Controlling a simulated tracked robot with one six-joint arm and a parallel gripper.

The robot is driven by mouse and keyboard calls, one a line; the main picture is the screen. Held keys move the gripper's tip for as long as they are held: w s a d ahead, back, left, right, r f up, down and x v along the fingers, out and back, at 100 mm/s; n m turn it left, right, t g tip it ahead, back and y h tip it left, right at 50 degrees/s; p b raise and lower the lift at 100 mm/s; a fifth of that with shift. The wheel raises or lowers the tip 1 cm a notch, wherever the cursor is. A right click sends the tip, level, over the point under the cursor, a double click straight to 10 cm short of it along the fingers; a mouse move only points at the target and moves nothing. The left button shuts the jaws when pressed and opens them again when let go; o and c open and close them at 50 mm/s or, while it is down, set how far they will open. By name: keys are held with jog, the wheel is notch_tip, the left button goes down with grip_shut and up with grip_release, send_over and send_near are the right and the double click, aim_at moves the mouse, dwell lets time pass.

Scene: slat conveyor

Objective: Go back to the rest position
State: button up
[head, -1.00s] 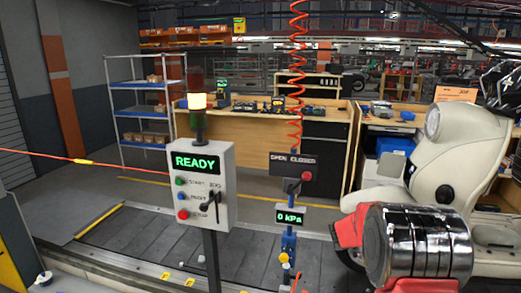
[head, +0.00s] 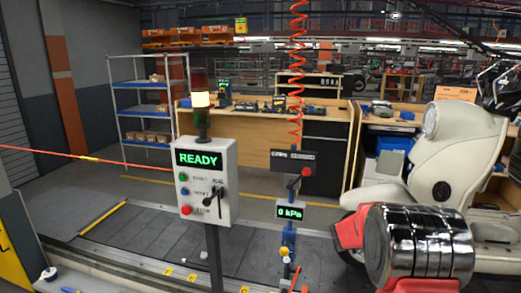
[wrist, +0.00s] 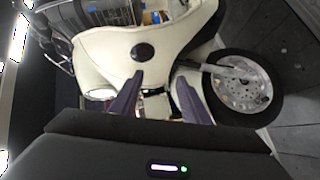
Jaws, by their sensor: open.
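My gripper (wrist: 159,82) shows in the wrist view, its two dark fingers apart with nothing held between them. Beyond the fingers is a cream scooter (wrist: 110,50), seen tilted, with its front wheel (wrist: 245,90) at the right. I see no contact between the fingers and the scooter. In the head view the scooter (head: 450,150) stands at the right, its lower front partly hidden. The gripper's fingers cannot be made out in the head view.
A control box (head: 205,180) on a post reads READY. Beside it are a valve stand (head: 290,212) reading 0 kPa and a hanging red coiled hose (head: 296,70). The slat conveyor (head: 150,240) runs behind them. A workbench (head: 250,135) and shelf rack (head: 145,110) stand farther back.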

jog(key=w+a+f+t+y, duration=0.3)
jog(key=a+f+y, duration=0.4)
jog(key=a, duration=0.4)
jog(key=s+a+r+m+g+y, duration=0.1)
jog(key=s+a+m+g+y, duration=0.1)
jog(key=s+a+y, duration=0.75)
jog(key=s+a+r+g+h, duration=0.1)
jog(key=s+a+r, duration=0.2)
jog(key=s, duration=0.9)
jog(key=s+a+r+g, duration=0.1)
jog(key=s+r, duration=0.3)
jog(key=s, duration=0.7)
jog(key=s+a+r+g+h, duration=0.1)
jog(key=s+a+r, duration=0.2)
jog(key=s, duration=0.9)
jog(key=shift+s+a+r+h, duration=0.25)
jog(key=shift+s+a+h, duration=0.1)
jog(key=shift+a, duration=0.5)
